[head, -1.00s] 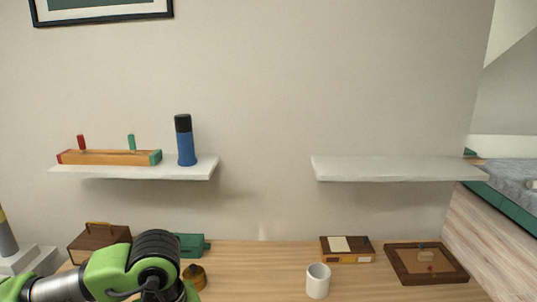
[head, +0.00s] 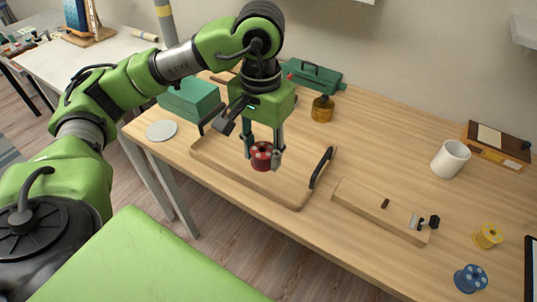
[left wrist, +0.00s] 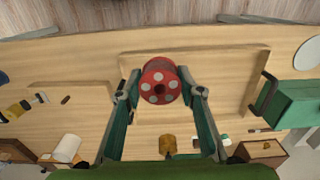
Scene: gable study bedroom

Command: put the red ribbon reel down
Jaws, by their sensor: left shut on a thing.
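The red ribbon reel (head: 262,156), with pale dots on its end face, is between the fingers of my left gripper (head: 264,160), which is shut on it. The left wrist view also shows the reel (left wrist: 160,82) between the two fingertips (left wrist: 160,95). The reel is over the wooden tray (head: 291,187) with dark handles, near its middle. I cannot tell whether the reel touches the tray. A blue reel (head: 470,278) and a yellow reel (head: 488,236) stand at the right on the desk. My right gripper is not in view.
A wooden board (head: 375,213) with small parts lies right of the tray. A green box (head: 189,103) and a grey disc (head: 161,130) are at the left.

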